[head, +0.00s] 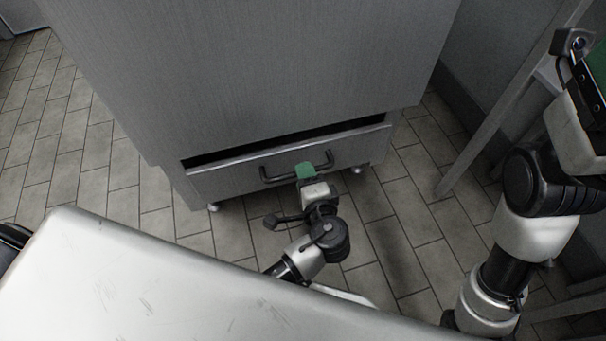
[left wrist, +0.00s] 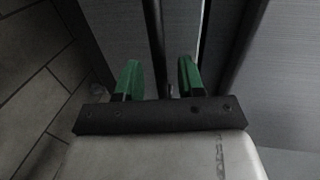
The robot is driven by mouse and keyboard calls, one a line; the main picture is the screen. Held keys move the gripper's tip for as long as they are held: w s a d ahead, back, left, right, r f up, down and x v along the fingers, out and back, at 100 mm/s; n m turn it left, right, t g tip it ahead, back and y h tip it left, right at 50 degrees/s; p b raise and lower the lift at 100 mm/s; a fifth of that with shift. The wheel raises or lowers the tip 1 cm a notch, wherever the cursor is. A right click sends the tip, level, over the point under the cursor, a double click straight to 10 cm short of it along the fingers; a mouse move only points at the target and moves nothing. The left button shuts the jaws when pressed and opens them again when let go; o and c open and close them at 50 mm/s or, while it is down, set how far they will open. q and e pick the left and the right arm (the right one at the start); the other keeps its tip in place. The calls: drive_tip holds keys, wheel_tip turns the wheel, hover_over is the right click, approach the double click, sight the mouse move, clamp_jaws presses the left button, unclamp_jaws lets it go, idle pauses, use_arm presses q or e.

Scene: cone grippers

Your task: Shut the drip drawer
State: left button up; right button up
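The drip drawer (head: 228,182) is at the bottom of a grey metal cabinet. It stands out a little, with a dark gap along its top edge. Its dark bar handle (head: 330,160) runs across the front. My left gripper (head: 305,171) is at the middle of the handle. In the left wrist view its green fingers (left wrist: 160,80) are apart, and a dark bar, seemingly the handle (left wrist: 154,40), runs between them. I cannot tell whether they touch it. My right gripper (head: 597,66) is cut off at the right edge, so its opening is hidden.
The grey cabinet (head: 250,70) stands on short feet on a tiled floor (head: 400,235). A grey table leg (head: 490,125) stands to the right of the cabinet. Open floor lies to the left of the cabinet and in front of the drawer.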

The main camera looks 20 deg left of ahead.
use_arm(q)
drive_tip(key=shift+x, duration=1.1)
clamp_jaws()
